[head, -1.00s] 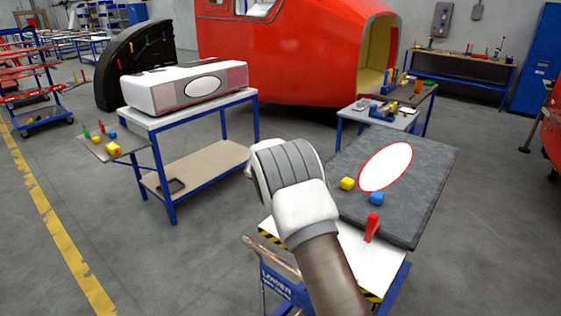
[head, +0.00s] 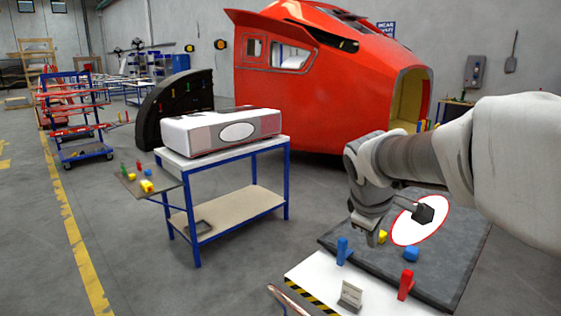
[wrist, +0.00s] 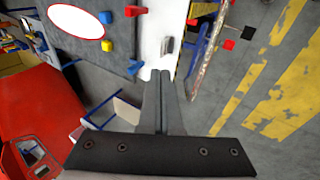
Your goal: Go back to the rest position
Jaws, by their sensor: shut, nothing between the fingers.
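My gripper (head: 374,238) hangs from my arm over the grey panel at the right in the head view. Its two fingers are together in the wrist view (wrist: 160,75), with nothing between them. The grey panel (head: 455,270) carries a white oval with a red rim (head: 430,232), partly hidden by my wrist. A yellow block (head: 382,237) shows just beside the gripper in the picture. A blue block (head: 411,254), an upright blue piece (head: 342,250) and an upright red piece (head: 406,284) stand nearby.
A small metal holder (head: 350,296) is on the white table top (head: 308,272). A blue-legged table (head: 192,226) with a white box (head: 200,134) stands to the left. A large red nosecone (head: 300,100) is behind. Open grey floor lies between the tables.

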